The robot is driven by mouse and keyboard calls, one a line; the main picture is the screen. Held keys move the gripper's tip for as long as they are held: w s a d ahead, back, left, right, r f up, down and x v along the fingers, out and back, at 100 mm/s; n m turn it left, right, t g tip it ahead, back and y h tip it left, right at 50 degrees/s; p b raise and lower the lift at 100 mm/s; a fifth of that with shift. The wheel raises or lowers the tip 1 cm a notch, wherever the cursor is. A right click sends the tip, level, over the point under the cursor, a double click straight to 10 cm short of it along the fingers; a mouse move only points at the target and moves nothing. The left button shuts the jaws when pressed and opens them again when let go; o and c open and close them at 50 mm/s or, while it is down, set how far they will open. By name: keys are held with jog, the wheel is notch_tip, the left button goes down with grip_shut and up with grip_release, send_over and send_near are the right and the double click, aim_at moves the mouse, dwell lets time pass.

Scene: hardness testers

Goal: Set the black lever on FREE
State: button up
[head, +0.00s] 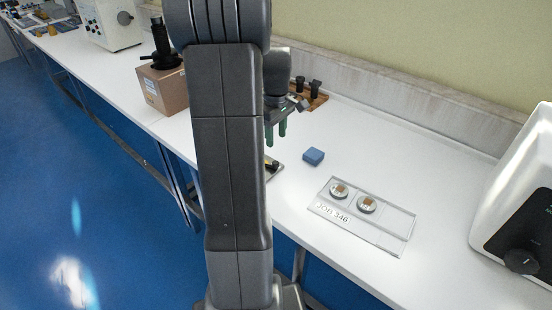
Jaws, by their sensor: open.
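My gripper (276,135) hangs above the bench just right of my arm, its green-tipped fingers pointing down. Its jaws are open and hold nothing. A small black part (271,164) shows below it, on a grey plate (277,172) mostly hidden behind my arm. This part may be the black lever; I cannot tell for sure. The word FREE cannot be read anywhere. A round black knob (521,262) sits on the front of the white machine (518,190) at the right edge.
A blue block (313,156) lies right of my gripper. A clear tray (390,241) labelled JOB 346 holds two round samples. A wooden rack (316,98) stands near the wall. A cardboard box (163,88) stands at left. The bench (400,150) between tray and wall is clear.

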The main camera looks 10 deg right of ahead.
aim_at(276, 163)
notch_tip(276, 163, down, 10)
jog(key=shift+r, duration=0.15)
jog(key=shift+c, duration=0.4)
grip_shut()
